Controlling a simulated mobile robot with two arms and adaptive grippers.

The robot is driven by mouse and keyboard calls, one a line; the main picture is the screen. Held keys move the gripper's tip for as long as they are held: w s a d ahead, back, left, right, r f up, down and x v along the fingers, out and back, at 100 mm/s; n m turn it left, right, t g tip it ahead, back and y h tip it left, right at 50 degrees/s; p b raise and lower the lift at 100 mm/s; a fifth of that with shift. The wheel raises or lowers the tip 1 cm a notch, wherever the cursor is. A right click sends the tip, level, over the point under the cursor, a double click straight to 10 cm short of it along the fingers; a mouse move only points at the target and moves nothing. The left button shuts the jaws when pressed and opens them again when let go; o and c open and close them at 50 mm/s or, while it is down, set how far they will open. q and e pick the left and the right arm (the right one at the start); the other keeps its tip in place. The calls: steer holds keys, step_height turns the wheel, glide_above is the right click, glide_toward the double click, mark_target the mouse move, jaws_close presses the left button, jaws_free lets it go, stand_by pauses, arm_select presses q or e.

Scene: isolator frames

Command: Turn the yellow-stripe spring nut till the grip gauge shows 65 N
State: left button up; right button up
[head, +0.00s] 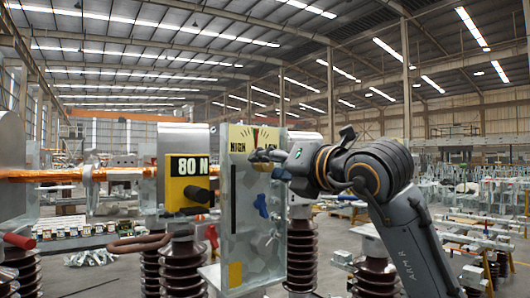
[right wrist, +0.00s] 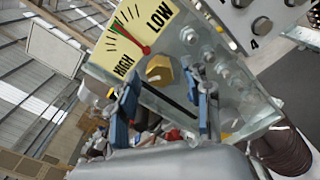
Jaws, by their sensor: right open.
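A yellow block with a black panel reading 80 N (head: 189,166) stands left of centre in the head view. Right of it is a yellow HIGH–LOW dial (head: 243,135), also in the right wrist view (right wrist: 118,42), its red needle near the green mark. Below the dial is a yellow-gold nut (right wrist: 158,70), seen in the right wrist view; I cannot make out a stripe on it. My right gripper (head: 281,164) is open in front of the dial plate. In the right wrist view its blue fingers (right wrist: 165,103) are spread below the nut, apart from it. My left gripper is not in view.
Dark ribbed insulators (head: 182,265) stand below. A copper-coloured bar (head: 45,175) runs in from the left. A grey panel with numbered knobs (right wrist: 262,25) is at the wrist view's upper right.

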steer(key=shift+p+x, duration=0.35)
steer(key=shift+x, duration=0.85)
jaws_close()
